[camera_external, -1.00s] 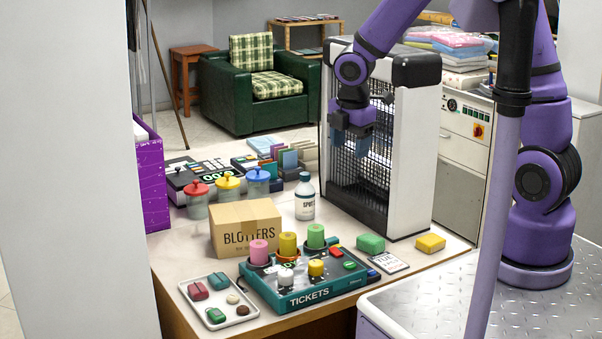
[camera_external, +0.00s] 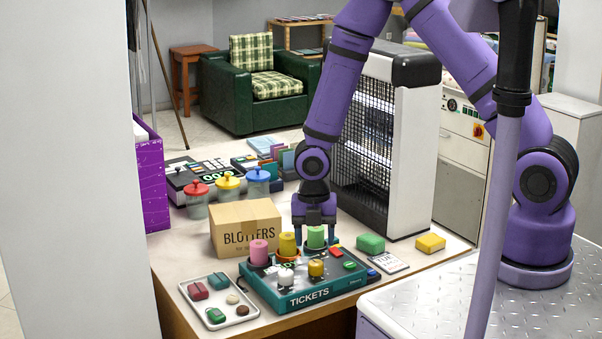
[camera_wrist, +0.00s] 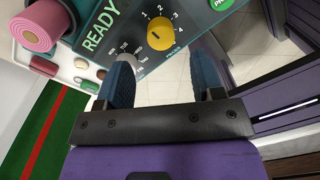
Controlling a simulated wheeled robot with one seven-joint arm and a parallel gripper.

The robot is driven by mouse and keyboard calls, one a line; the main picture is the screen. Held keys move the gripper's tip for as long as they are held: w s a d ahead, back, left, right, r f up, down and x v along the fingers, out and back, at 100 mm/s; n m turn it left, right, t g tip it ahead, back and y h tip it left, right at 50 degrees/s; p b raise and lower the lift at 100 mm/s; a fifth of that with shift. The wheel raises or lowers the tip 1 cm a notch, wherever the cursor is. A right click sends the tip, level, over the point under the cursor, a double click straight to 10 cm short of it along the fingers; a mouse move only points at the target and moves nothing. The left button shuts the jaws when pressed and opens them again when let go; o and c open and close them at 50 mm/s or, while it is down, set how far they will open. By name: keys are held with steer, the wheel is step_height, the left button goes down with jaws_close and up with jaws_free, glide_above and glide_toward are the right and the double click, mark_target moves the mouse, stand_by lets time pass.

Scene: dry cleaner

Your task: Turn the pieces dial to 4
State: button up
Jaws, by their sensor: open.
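The teal ticket machine (camera_external: 310,295) stands at the front of the table. Its yellow pieces dial (camera_external: 316,267) is at its front right, beside a pale grey dial (camera_external: 286,278). In the wrist view the yellow dial (camera_wrist: 161,33) has the numbers 1 to 4 around it; I cannot tell surely which one its mark points at. The grey day dial (camera_wrist: 132,56) is at its lower left. My gripper (camera_external: 316,238) points down over the machine's back, by the green roll (camera_external: 316,237). In the wrist view my gripper (camera_wrist: 162,78) is open and empty, apart from the yellow dial.
Pink (camera_external: 259,252) and yellow (camera_external: 288,246) rolls stand on the machine's back edge. A blotters box (camera_external: 246,231) is behind it, a white tray (camera_external: 240,318) to its left, green (camera_external: 371,243) and yellow (camera_external: 430,243) blocks to its right. A tall heater (camera_external: 410,150) stands behind.

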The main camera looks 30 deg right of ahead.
mark_target(316, 262)
steer(key=shift+d+f, duration=0.1)
steer(key=shift+f, duration=2.95)
steer(key=c, duration=0.9)
